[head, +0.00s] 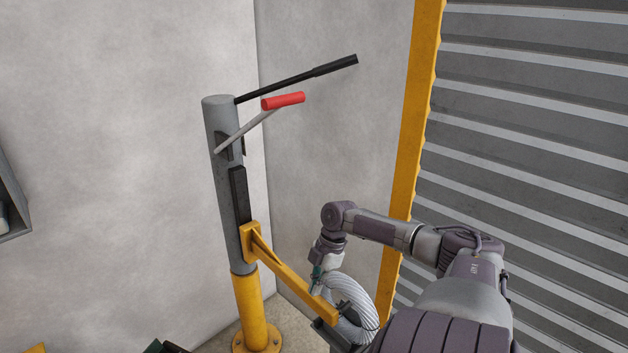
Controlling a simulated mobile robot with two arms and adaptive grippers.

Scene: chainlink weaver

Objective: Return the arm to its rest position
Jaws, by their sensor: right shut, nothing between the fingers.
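My right arm (385,232) comes in from the lower right and bends down at the wrist. My right gripper (318,283) points downward, close to the yellow bracket arm (290,283) and the coiled grey ring (366,304). Its fingers are small and partly hidden, but it looks shut with nothing held. I cannot tell whether it touches the bracket arm or ring. The grey post (222,190) stands on a yellow base (250,305). A lever with a red handle (283,101) slants up and right from it. My left gripper is not in view.
A long black bar (300,78) reaches right from the top of the post. A yellow upright (418,110) edges the grey slatted shutter (530,140) on the right. A grey box edge (12,205) shows at far left. Space above my right wrist is clear.

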